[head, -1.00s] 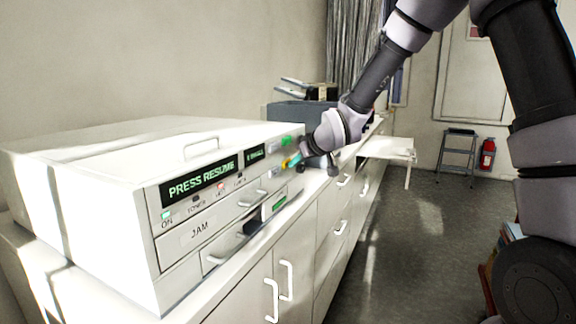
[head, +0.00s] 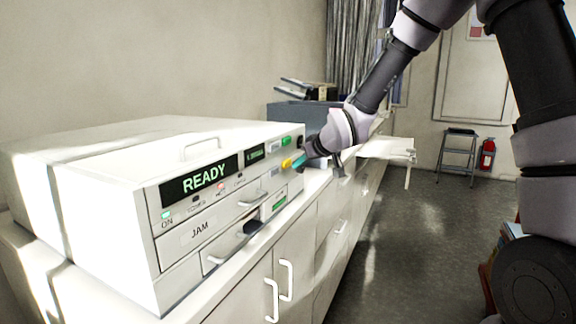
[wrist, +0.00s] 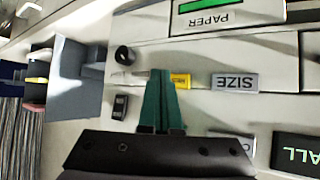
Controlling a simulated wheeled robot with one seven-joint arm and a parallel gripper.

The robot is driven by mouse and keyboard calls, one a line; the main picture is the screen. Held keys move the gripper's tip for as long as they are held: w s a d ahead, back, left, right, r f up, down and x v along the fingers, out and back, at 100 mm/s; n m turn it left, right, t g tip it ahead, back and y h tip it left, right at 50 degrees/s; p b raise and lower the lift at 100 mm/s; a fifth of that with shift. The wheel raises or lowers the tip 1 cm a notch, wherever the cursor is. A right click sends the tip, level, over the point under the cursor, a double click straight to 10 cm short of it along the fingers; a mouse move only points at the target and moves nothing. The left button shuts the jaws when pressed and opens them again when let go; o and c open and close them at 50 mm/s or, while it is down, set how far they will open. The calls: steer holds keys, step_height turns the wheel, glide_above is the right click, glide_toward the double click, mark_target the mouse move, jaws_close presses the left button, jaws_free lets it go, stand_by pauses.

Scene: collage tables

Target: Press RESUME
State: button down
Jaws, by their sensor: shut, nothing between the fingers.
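The white machine (head: 110,205) stands on the counter; its main display (head: 199,180) reads READY. A yellow button (head: 287,163) sits on the right of its front panel, below a green button (head: 286,141). The yellow button also shows in the wrist view (wrist: 181,80), partly behind a fingertip, its lettering too small to read. My gripper (head: 299,162) is shut and empty, its teal fingers just right of the yellow button in the head view. The fingers (wrist: 160,75) show at the panel in the wrist view; I cannot tell whether they touch it.
A grey SIZE button (wrist: 235,82) is beside the yellow one. A black knob (wrist: 123,55) and a dark switch (wrist: 120,107) are near the fingers. A blue-grey box (head: 300,113) stands behind the machine.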

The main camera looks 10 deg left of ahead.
steer(key=shift+s+d, duration=0.3)
steer(key=shift+d, duration=0.5)
steer(key=shift+s+d, duration=0.25)
steer(key=shift+d, duration=0.5)
steer(key=shift+s+d, duration=0.3)
steer(key=shift+d, duration=0.5)
steer(key=s+d+r+m+h, duration=0.35)
steer(key=d+r, duration=0.25)
steer(key=d, duration=0.3)
steer(key=s+d+r+m+h, duration=0.25)
steer(key=s+d+r, duration=0.25)
steer(key=d, duration=0.4)
steer(key=s+d+r+m, duration=0.2)
steer(key=s+d+m, duration=0.1)
steer(key=s, duration=0.5)
steer(key=s+d+r+m+g+y, duration=0.1)
steer(key=s+d+r+m, duration=0.2)
steer(key=s, duration=0.6)
steer(key=shift+s+d+r, duration=0.15)
steer(key=shift+d+r, duration=0.15)
steer(key=shift+d, duration=0.3)
